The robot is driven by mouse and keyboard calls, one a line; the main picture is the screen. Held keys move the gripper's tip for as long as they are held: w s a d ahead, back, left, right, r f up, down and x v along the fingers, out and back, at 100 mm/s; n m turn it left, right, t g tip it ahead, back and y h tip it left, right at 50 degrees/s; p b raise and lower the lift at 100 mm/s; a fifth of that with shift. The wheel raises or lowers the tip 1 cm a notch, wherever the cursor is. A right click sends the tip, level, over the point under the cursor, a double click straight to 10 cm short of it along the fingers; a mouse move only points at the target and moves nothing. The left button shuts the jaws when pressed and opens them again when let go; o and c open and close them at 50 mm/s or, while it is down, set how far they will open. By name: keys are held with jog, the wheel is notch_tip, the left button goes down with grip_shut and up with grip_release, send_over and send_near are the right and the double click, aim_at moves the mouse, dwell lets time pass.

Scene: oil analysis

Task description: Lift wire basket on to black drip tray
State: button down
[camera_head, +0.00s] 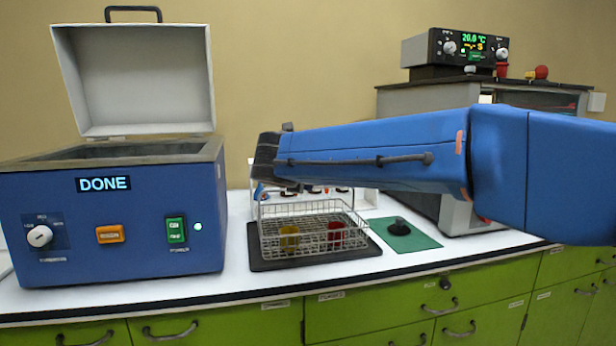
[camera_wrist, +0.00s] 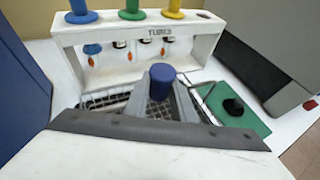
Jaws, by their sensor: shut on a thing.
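The wire basket (camera_head: 312,209) is upright with a yellow item and a red item inside. It is over the black drip tray (camera_head: 262,258), within most of its outline; I cannot tell if its bottom touches the tray. In the wrist view my gripper (camera_wrist: 162,92) is shut around a blue-ended grip (camera_wrist: 162,73), which appears to be the basket's handle. Part of the basket's mesh (camera_wrist: 158,108) shows between the fingers. In the head view my blue arm reaches in from the right above the basket, and the fingers are mostly hidden.
A blue bath (camera_head: 110,235) with an open lid and a "DONE" display stands left. A white rack (camera_wrist: 140,34) with coloured knobs is behind the basket. A green mat (camera_head: 425,234) with a black object lies right, beside a grey cabinet. The counter's front strip is clear.

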jog(key=shift+f, duration=0.1)
dwell(0.3)
jog(key=c, duration=1.4)
grip_release()
jog(key=v, duration=1.7)
jog(key=shift+s, duration=0.15)
